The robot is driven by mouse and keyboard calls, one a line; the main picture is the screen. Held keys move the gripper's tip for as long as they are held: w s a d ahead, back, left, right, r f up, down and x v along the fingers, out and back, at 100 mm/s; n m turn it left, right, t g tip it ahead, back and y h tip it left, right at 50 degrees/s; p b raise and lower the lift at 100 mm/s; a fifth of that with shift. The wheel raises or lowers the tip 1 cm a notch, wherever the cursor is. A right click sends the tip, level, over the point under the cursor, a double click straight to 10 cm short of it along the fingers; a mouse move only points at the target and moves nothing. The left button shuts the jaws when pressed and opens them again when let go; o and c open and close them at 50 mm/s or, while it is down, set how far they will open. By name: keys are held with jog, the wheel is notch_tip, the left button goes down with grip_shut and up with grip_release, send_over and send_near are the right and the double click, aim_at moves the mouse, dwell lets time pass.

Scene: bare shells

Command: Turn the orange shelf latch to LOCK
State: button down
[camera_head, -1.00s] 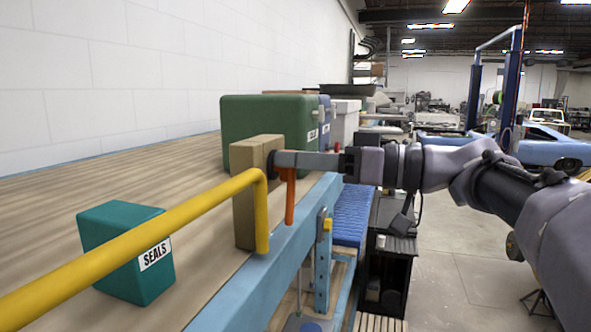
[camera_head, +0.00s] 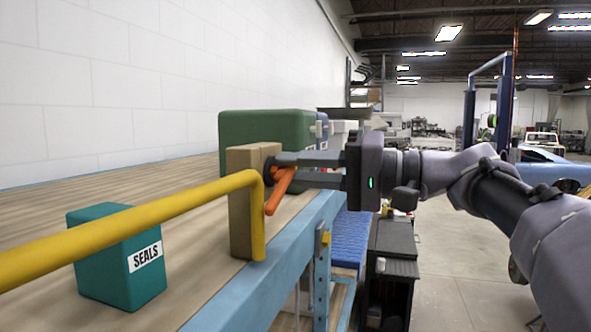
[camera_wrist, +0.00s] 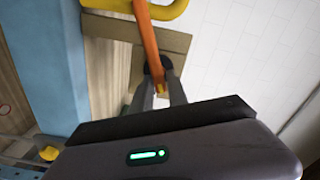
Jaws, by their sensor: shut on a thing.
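The orange shelf latch (camera_head: 281,188) is a handle pivoting on a dark hub on the tan block (camera_head: 240,210) at the shelf's front edge. In the head view the handle slants, its free end low and left. My gripper (camera_head: 283,170) reaches in from the right, with its fingers around the upper part of the handle. In the wrist view the orange latch (camera_wrist: 147,45) runs down between the fingertips of my gripper (camera_wrist: 158,82), which is shut on it. No LOCK marking is readable.
A yellow rail (camera_head: 130,228) runs in front of the block, close to the latch. A teal box marked SEALS (camera_head: 115,260) stands on the wooden shelf, and a green box (camera_head: 262,138) stands behind the block. The blue shelf edge (camera_head: 290,255) lies below.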

jog(key=m, duration=0.4)
jog(key=shift+f+m, duration=0.25)
jog(key=shift+m, duration=0.05)
jog(key=shift+p, duration=0.3)
jog(key=c, duration=1.4)
grip_release()
jog(key=shift+d, duration=0.15)
jog(key=b+v, duration=0.3)
jog(key=v, duration=1.4)
jog(key=shift+b, duration=0.4)
